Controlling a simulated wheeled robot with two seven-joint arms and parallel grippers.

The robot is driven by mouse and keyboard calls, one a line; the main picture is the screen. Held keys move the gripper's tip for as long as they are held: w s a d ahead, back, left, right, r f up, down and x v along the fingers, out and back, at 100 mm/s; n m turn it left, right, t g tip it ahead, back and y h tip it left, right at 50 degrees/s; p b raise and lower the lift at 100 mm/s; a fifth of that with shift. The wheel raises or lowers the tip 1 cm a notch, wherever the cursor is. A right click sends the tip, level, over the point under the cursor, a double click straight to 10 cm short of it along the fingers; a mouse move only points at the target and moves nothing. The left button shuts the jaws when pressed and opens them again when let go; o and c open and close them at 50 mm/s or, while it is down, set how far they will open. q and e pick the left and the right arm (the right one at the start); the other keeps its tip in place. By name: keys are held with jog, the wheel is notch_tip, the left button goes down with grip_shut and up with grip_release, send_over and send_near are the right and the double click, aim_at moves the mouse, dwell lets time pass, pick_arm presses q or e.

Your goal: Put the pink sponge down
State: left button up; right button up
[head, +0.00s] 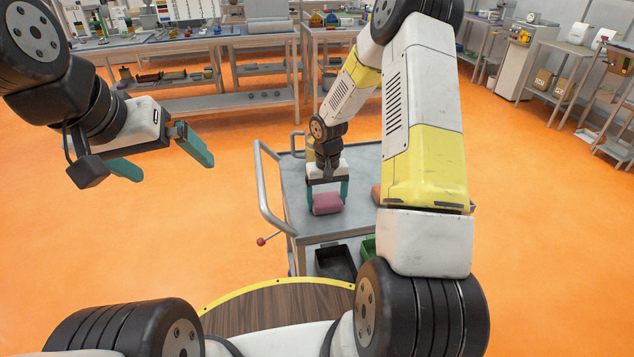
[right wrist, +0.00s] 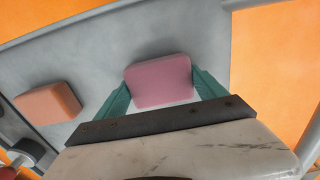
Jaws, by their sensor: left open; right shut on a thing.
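The pink sponge (head: 327,204) is between the teal fingers of my right gripper (head: 327,194), at the grey top of the cart (head: 296,190). In the right wrist view the pink sponge (right wrist: 160,82) sits between both fingertips, and the right gripper (right wrist: 162,92) is shut on it. The sponge is low over the cart top; I cannot tell whether it touches the surface. My left gripper (head: 160,157) is open and empty, out over the floor at the left, away from the cart.
An orange block (right wrist: 48,103) lies on the cart top; in the head view my right arm partly hides it. The cart has a handle (head: 268,200) at its left and dark (head: 336,262) and green (head: 368,248) bins below. Workbenches (head: 190,45) stand at the back.

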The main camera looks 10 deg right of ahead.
aim_at(326, 198)
jog(key=shift+f, duration=0.1)
jog(key=o, duration=1.4)
notch_tip(326, 198, up, 12)
jog(key=s+r+t, duration=0.1)
jog(key=s+r, duration=0.4)
jog(key=r, duration=0.3)
jog(key=s+r+t, duration=0.2)
jog(key=s+r, duration=0.3)
jog(key=r, duration=0.3)
jog(key=s+a+r+t+y, duration=0.1)
jog(key=s+r, duration=0.2)
jog(key=s, duration=0.4)
jog(key=s+a+r+t+y, duration=0.1)
jog(key=s+r+t, duration=0.1)
jog(key=s, duration=0.5)
jog(key=shift+s+r, duration=0.15)
jog(key=shift+r, duration=0.3)
jog(key=shift+a, duration=0.1)
